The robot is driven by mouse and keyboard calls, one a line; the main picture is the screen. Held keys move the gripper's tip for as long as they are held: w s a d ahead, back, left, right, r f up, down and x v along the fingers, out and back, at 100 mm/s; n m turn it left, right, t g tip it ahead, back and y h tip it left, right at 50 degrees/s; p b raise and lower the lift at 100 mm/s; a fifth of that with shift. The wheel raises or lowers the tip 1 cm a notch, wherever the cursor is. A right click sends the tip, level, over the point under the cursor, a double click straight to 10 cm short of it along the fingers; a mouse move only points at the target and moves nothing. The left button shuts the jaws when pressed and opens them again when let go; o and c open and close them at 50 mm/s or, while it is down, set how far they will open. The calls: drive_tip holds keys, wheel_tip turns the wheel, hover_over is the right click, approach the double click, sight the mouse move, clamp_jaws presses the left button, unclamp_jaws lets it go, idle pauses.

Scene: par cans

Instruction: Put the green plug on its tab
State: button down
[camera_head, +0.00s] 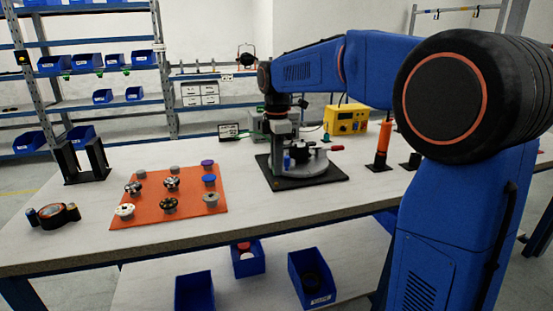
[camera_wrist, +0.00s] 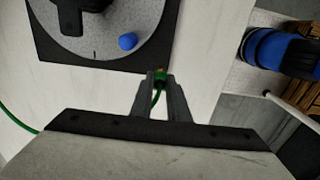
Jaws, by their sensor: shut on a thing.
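My gripper (camera_wrist: 160,80) is shut on the green plug (camera_wrist: 161,83) in the wrist view. The plug is small and sits between the fingertips, with a thin green cable trailing back from it. The fingertips are over pale tabletop, just off the edge of the black mat under the grey turntable. In the head view my gripper's grey body is by the turntable, but its fingertips and the plug cannot be made out. I cannot pick out the plug's tab in either view.
The grey turntable (camera_head: 322,172) has a blue knob (camera_wrist: 127,41) and a black part on it. A yellow box (camera_head: 346,119) stands behind and right, an orange-handled tool (camera_head: 383,142) at right. An orange mat (camera_head: 196,203) with several small pucks lies left. Green cable (camera_wrist: 18,122) crosses the table.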

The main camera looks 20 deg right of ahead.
drive_tip(key=shift+f, duration=1.75)
drive_tip(key=shift+f, duration=0.15)
drive_tip(key=c, duration=2)
unclamp_jaws()
drive_tip(key=o, duration=0.5)
drive_tip(key=shift+o, duration=0.2)
wheel_tip(320, 180, up, 17)
drive_tip(key=shift+r, duration=0.2)
